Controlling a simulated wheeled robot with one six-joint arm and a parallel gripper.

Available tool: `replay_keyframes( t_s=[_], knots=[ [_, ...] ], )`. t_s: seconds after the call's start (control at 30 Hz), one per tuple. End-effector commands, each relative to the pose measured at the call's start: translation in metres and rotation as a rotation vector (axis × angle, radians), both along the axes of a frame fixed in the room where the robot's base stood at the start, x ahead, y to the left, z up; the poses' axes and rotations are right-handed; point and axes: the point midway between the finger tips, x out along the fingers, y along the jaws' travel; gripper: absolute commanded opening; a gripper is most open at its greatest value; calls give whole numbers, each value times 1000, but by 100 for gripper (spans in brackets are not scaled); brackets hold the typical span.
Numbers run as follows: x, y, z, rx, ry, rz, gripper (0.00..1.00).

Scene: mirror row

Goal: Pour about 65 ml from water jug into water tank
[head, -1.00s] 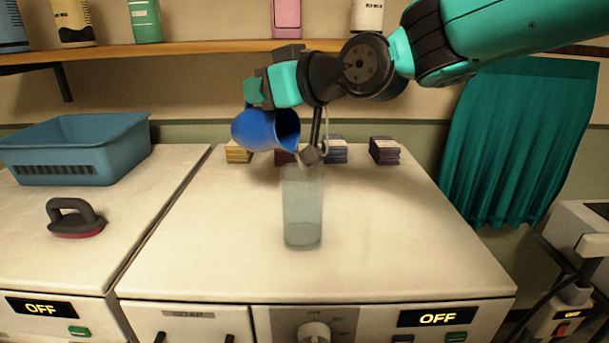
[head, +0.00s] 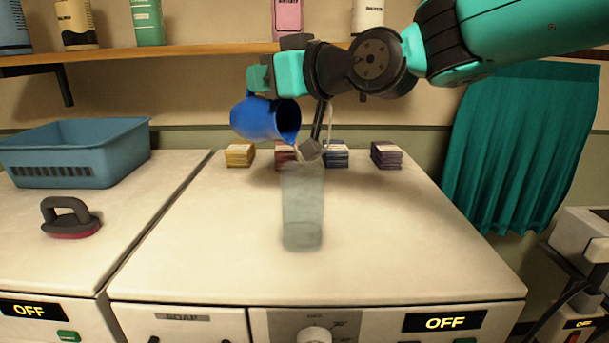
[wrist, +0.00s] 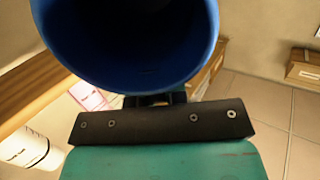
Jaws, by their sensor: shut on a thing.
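The blue water jug (head: 262,120) is held up in the air, tilted with its mouth toward the right and somewhat down. It also fills the top of the wrist view (wrist: 125,85), where its inside is dark. My gripper (head: 260,84) is shut on the jug. The clear water tank (head: 303,215) stands upright on the white machine top, below and slightly right of the jug's lip. The lip is above the tank's rim and apart from it. I cannot make out a stream of water between them. The tank's lower part looks slightly darker; its water level is hard to tell.
Several stacks of coloured packets (head: 386,155) sit along the back of the machine top. A blue basket (head: 75,155) and a dark-handled brush (head: 70,217) are on the left machine. A wooden shelf (head: 170,49) with bottles runs behind. The front top is clear.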

Motion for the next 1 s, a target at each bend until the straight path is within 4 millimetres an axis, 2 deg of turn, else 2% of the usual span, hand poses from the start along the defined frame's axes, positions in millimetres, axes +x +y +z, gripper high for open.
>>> replay_keyframes(
  t_s=[0.9, 1.0],
  knots=[
    [-3, 1, 4, 85, -61, 8, 0],
    [-2, 1, 10, 71, -50, 7, 0]
  ],
)
